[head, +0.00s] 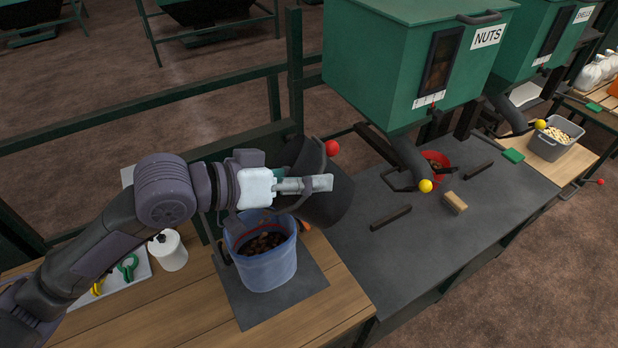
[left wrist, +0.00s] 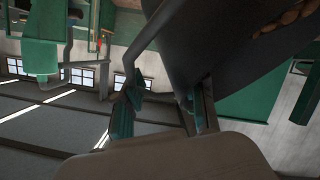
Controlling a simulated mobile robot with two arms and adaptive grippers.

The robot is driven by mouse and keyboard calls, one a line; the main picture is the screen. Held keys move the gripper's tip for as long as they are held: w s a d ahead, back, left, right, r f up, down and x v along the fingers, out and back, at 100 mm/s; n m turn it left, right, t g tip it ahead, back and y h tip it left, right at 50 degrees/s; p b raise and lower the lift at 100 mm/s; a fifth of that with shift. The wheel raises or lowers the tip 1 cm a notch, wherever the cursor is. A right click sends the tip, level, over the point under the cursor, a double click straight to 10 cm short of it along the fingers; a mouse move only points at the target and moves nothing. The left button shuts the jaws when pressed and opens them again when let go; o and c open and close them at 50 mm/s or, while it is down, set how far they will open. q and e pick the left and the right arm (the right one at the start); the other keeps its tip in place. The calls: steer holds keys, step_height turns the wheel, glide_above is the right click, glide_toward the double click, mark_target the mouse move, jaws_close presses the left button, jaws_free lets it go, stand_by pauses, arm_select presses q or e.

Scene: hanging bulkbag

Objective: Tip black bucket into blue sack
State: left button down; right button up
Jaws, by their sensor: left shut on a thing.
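The black bucket (head: 332,205) is held tilted on its side above the right rim of the blue sack (head: 268,268). The sack stands upright on a dark mat and has brown nuts (head: 262,243) inside. My left gripper (head: 318,184) is shut on the bucket, at its left side. In the left wrist view the dark bucket (left wrist: 215,35) fills the upper middle, with its handle bar beside the gripper fingers. Brown pieces (left wrist: 285,20) show by the bucket's edge there. The bucket's inside is mostly hidden in the head view. My right gripper is out of view.
A green NUTS hopper (head: 400,65) with a spout hangs over the grey counter, a red bowl (head: 435,163) below it. A sponge block (head: 454,202) and dark bars lie on the counter. A white jar (head: 169,250) and tool tray stand left of the sack.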

arm_select(q)
steer(key=shift+w+a+r+n+h+b, duration=0.2)
steer(key=shift+w+a+n+h+b, duration=0.35)
steer(key=shift+b, duration=1.6)
stand_by(1.3)
steer(key=shift+w+a+f+h+b, duration=0.15)
steer(key=shift+a+h+b, duration=0.25)
steer(key=shift+h+b, duration=0.25)
stand_by(0.5)
